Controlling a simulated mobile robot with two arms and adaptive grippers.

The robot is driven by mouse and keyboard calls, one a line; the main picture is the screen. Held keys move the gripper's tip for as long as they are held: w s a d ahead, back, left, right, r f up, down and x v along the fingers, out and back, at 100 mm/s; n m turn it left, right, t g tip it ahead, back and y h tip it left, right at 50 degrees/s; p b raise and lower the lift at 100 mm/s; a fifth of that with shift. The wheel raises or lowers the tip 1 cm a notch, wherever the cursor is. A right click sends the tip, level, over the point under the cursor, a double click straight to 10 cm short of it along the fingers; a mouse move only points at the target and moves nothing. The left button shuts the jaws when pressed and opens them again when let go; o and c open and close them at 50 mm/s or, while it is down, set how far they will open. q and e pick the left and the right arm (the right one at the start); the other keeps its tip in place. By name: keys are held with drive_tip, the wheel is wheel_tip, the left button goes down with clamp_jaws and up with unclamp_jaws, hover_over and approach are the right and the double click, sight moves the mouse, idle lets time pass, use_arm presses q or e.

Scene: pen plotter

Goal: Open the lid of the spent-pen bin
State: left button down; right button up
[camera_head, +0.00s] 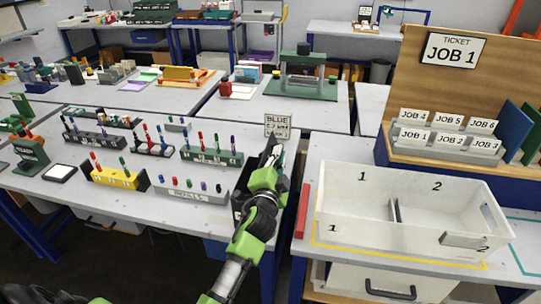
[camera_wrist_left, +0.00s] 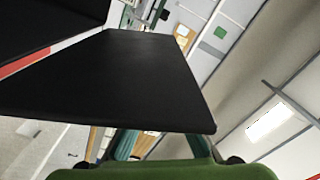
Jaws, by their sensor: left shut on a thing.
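The spent-pen bin (camera_head: 238,196) is a dark box at the right end of the pen table, mostly hidden behind my left arm in the head view. My left gripper (camera_head: 273,148) is over the bin, just below a small sign reading BLUE. In the left wrist view a flat black panel, which looks like the bin's lid (camera_wrist_left: 120,80), fills much of the picture. Its near edge lies at my left gripper (camera_wrist_left: 160,143), which is shut on it. The panel appears tilted up from the dark part at upper left. The exact grip is partly hidden. My right gripper is not in view.
A white divided tray (camera_head: 345,205) stands on the table to the right, close to my left arm. Pen racks, including a yellow one (camera_head: 115,178) and a grey refills rack (camera_head: 190,190), stand to the left. The JOB 1 ticket board (camera_head: 455,75) rises at the back right.

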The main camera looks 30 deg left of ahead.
use_arm(q)
drive_tip(key=shift+w+d+m, duration=0.25)
drive_tip(key=shift+d+m, duration=0.75)
drive_tip(key=c, duration=2.1)
unclamp_jaws()
drive_tip(key=shift+f, duration=0.1)
drive_tip(key=shift+c, duration=0.2)
drive_tip(key=v, duration=1.2)
drive_tip(key=shift+s+f, duration=0.1)
drive_tip(key=shift+f, duration=0.05)
